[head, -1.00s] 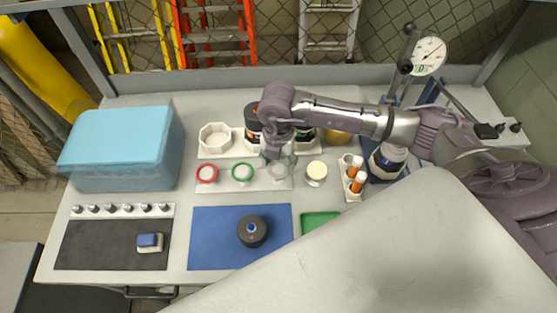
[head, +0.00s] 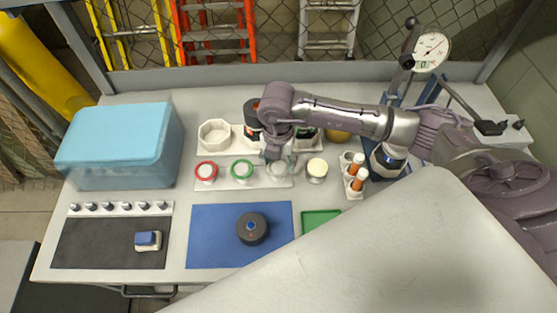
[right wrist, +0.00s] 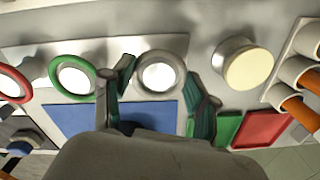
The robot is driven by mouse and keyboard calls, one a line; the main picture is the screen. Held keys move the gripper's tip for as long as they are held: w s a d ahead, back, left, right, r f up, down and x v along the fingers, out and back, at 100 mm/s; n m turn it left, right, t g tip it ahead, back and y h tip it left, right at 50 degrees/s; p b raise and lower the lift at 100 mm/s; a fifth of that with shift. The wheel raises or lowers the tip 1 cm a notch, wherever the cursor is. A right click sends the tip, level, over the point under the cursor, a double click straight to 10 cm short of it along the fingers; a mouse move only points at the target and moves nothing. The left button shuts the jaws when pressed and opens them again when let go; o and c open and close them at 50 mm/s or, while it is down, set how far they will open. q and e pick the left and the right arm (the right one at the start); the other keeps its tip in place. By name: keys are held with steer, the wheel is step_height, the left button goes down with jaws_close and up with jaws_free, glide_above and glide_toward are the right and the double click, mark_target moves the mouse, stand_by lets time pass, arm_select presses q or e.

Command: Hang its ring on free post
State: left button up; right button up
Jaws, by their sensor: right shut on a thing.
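The white post board (head: 262,184) holds a row of three posts. A red ring (head: 206,171) is around the left post and a green ring (head: 242,169) around the middle one. A grey ring (right wrist: 159,73) shows around the white top of the right post; how far down it sits I cannot tell. My right gripper (head: 278,157) points down over the right post and is shut on the grey ring. Its teal-padded fingers are at the ring's two sides in the right wrist view (right wrist: 163,95). My left gripper is not in view.
A cream-topped round piece (head: 316,169) stands close right of the board, beside a holder with orange vials (head: 357,183). Behind is a tray with a white hexagonal cup (head: 214,133). In front lies a blue mat (head: 205,250) with a dark round device (head: 252,229).

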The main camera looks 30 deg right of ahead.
steer(key=o, duration=0.8)
step_height(320, 180, up, 12)
steer(key=shift+f, duration=0.1)
stand_by(0.5)
